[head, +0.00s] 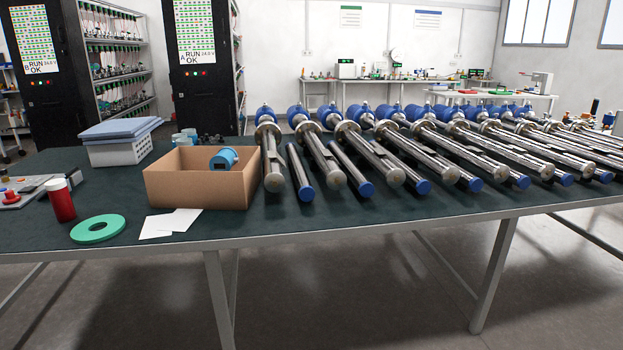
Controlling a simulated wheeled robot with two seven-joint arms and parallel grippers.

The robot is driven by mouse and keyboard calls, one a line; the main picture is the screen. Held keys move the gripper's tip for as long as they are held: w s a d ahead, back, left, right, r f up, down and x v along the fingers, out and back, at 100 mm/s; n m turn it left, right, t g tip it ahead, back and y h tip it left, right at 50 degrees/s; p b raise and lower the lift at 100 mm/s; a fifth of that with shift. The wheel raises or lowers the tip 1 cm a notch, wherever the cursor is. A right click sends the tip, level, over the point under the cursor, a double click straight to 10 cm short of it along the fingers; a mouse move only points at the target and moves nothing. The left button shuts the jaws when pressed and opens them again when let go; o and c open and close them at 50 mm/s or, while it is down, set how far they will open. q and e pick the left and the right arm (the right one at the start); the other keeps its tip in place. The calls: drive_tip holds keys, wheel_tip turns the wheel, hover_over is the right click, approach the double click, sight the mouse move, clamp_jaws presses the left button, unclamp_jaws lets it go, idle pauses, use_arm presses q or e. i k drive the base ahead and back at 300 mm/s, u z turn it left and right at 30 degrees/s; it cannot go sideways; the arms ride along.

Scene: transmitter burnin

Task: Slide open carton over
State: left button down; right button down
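An open brown cardboard carton (197,191) stands upright on the dark green table top (330,221), left of the middle. A blue transmitter head (224,158) shows inside it, toward its right back part; the carton's floor is hidden by its front wall. Neither of my grippers shows in the head view, and nothing touches the carton from my side.
Several steel tubes with blue heads (352,158) lie right beside the carton. White cards (170,223) lie in front of it. The front strip is mostly clear.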

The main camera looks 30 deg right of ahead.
sight(182, 178)
drive_tip(key=z, duration=0.7)
drive_tip(key=i, duration=1.1)
drive_tip(key=z, duration=0.5)
